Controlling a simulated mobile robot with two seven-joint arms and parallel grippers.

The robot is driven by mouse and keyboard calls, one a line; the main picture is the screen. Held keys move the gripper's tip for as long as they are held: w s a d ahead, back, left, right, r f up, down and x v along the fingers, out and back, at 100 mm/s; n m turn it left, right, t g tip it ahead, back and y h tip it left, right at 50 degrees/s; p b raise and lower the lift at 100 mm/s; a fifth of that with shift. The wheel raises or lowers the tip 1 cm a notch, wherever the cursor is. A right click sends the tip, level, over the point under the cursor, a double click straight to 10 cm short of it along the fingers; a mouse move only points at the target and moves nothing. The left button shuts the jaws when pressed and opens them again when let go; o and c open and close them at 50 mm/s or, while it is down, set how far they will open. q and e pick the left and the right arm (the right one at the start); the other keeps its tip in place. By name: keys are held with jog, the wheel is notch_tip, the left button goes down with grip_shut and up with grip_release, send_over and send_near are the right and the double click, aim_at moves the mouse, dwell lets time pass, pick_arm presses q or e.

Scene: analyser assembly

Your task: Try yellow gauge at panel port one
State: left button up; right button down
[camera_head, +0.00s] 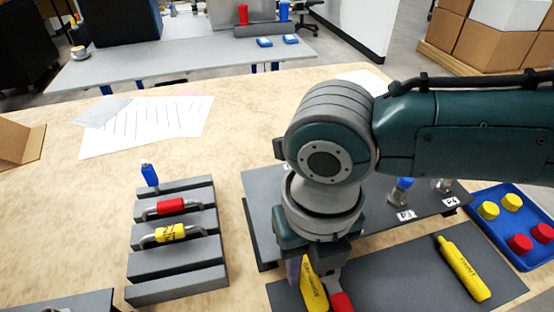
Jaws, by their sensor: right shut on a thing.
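My right gripper (316,272) points down at the bottom centre, partly hidden by its own wrist. It is shut on a yellow gauge (314,290), whose lettered body shows between and below the fingers. The lower end leaves the picture. The dark grey panel (262,222) lies behind my right arm. Its ports marked P3 and P4 (449,204) show at the right. Port one is not clearly visible, and my arm covers the panel's middle. My left gripper is not in view.
A red part (342,302) is beside the right fingers. Another yellow tool (464,268) lies on the dark mat (410,278). A blue tray (535,212) holds yellow and red caps. A slotted rack (178,286) holds red and yellow handled pieces at left.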

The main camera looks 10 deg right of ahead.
dwell(0.4)
jog(key=shift+s+r+p, duration=0.1)
jog(key=shift+s+p, duration=0.05)
jog(key=shift+p, duration=0.15)
jog(key=shift+s+r+p, duration=0.1)
jog(key=shift+s+p, duration=0.55)
jog(key=shift+s+d+p, duration=0.1)
jog(key=shift+s+p, duration=1.1)
jog(key=shift+s, duration=0.5)
notch_tip(320, 180, up, 10)
jog(key=p, duration=1)
send_over(323, 306)
jog(key=shift+s, duration=0.1)
